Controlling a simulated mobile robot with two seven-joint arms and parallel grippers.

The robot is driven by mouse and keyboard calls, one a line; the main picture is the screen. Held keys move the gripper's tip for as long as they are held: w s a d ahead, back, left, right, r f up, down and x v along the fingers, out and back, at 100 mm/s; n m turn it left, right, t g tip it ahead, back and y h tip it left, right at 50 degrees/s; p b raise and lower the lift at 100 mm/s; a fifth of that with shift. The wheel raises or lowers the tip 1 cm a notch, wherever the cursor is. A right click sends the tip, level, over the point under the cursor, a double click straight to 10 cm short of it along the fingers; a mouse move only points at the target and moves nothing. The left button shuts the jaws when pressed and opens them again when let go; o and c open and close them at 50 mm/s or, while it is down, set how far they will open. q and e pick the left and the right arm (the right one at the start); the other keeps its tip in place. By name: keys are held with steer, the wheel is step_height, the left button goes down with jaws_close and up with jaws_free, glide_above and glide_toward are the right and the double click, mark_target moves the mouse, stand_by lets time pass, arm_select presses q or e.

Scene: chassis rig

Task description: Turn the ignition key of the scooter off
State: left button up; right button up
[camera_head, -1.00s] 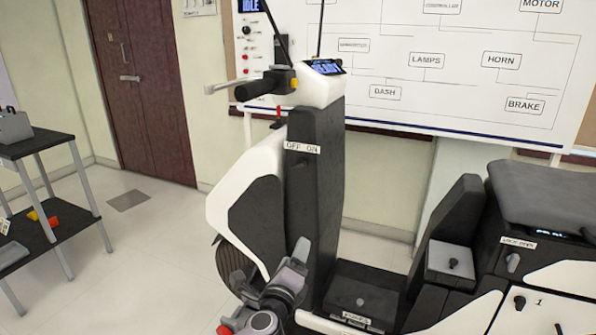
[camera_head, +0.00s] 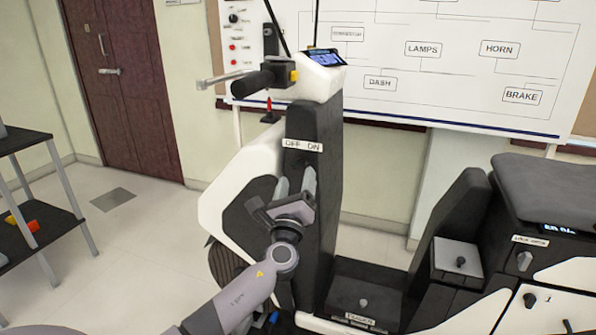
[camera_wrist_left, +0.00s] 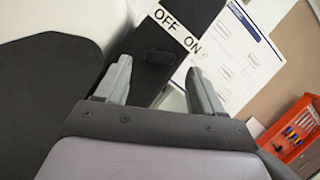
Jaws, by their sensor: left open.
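The scooter (camera_head: 240,180) stands in the middle of the head view. Its black front column (camera_head: 318,175) bears a white OFF ON label (camera_head: 302,145). The ignition key (camera_wrist_left: 160,57) shows in the left wrist view as a small dark knob just below the label; whether it points to OFF or ON I cannot tell. My left gripper (camera_head: 295,182) is open and empty in front of the column, below the label. In the wrist view its two fingers lie either side of the key, with no visible contact. My gripper hides the key area in the head view. My right gripper is not in view.
The handlebar grip (camera_head: 258,82) and dash display (camera_head: 325,57) are above the column. The seat (camera_head: 540,185) is at right. A black shelf (camera_head: 40,225) stands at left, a whiteboard (camera_head: 440,90) behind. A red tool bin (camera_wrist_left: 300,130) shows in the wrist view.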

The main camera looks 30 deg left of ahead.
mark_target(299, 168)
arm_select(q)
steer(key=shift+x, duration=1.8)
steer(key=shift+c, duration=0.3)
steer(key=c, duration=1)
